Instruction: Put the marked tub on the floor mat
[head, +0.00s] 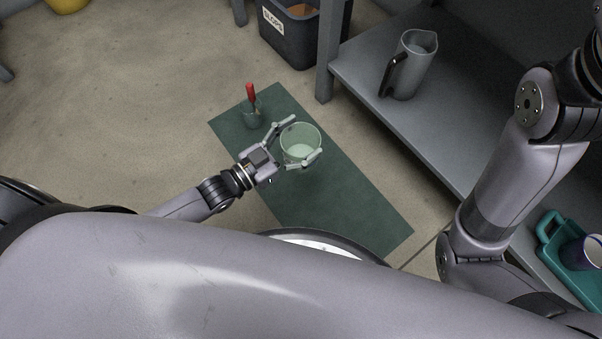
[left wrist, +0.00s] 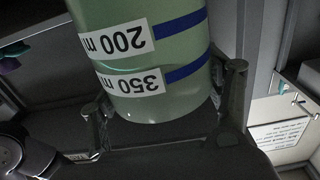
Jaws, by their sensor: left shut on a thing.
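The marked tub (head: 300,148) is a pale green, see-through open tub. In the left wrist view the tub (left wrist: 150,60) appears upside down, with blue lines and white labels reading 200 and 350. My left gripper (head: 306,137) is shut on it, one finger on each side. The dark green floor mat (head: 350,205) lies below the tub in the head view. I cannot tell whether the tub's base touches the mat. My right arm shows at the right, but its gripper is out of view.
A small pot with a red-handled tool (head: 251,108) stands on the mat's far left end. A dark slops bin (head: 285,40) is behind. A grey low shelf (head: 440,120) with a jug (head: 412,68) borders the mat's right. A teal tray (head: 553,235) holds a cup (head: 584,252).

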